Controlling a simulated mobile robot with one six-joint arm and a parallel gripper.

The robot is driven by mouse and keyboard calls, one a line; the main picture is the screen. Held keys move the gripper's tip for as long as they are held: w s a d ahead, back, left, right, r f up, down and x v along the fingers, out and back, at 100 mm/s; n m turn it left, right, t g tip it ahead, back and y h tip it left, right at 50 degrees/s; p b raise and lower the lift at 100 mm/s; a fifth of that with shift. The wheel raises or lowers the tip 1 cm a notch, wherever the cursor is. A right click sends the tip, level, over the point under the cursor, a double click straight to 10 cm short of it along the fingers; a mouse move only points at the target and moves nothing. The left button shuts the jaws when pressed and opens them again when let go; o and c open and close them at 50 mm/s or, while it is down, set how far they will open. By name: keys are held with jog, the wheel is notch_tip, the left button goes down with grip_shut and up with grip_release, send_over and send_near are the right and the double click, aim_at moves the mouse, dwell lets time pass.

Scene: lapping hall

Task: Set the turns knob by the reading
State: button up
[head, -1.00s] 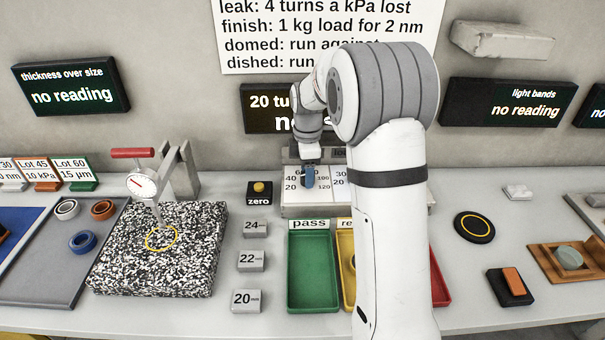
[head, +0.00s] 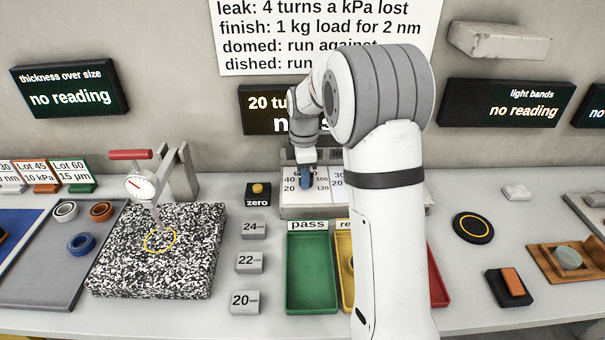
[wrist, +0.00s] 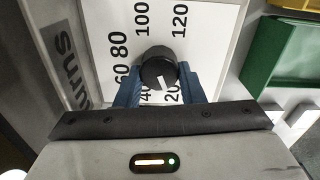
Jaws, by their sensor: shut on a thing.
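The turns knob (wrist: 158,70) is round and black with a white pointer line. It stands on a white dial plate (wrist: 100,20) marked 20 to 120. In the wrist view the pointer faces down toward my gripper, roughly between the 40 and 20 marks. My gripper (wrist: 160,88) has its blue fingers shut on the knob's two sides. In the head view my gripper (head: 306,179) is at the dial box (head: 300,211) and hides the knob.
Thickness (head: 70,86) and light bands (head: 508,103) displays say "no reading". A wall notice (head: 270,50) includes "leak: 4 turns a kPa lost". A green pass tray (head: 312,268) stands in front of the dial box; a zero button (head: 258,190) is left of it.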

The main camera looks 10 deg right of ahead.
jog(key=shift+w+d+r+m+p, duration=0.15)
jog(key=shift+d+m+p, duration=0.15)
jog(key=shift+m, duration=0.6)
jog(key=m+p, duration=0.1)
jog(key=m, duration=0.7)
jog(key=shift+p, duration=0.35)
jog(key=m, duration=0.3)
jog(key=shift+d+m, duration=0.1)
jog(key=shift+m, duration=0.2)
jog(key=m+p, duration=0.1)
jog(key=m, duration=0.6)
jog(key=shift+f, duration=0.2)
jog(key=m, duration=0.6)
jog(key=shift+p, duration=0.3)
jog(key=shift+m, duration=0.3)
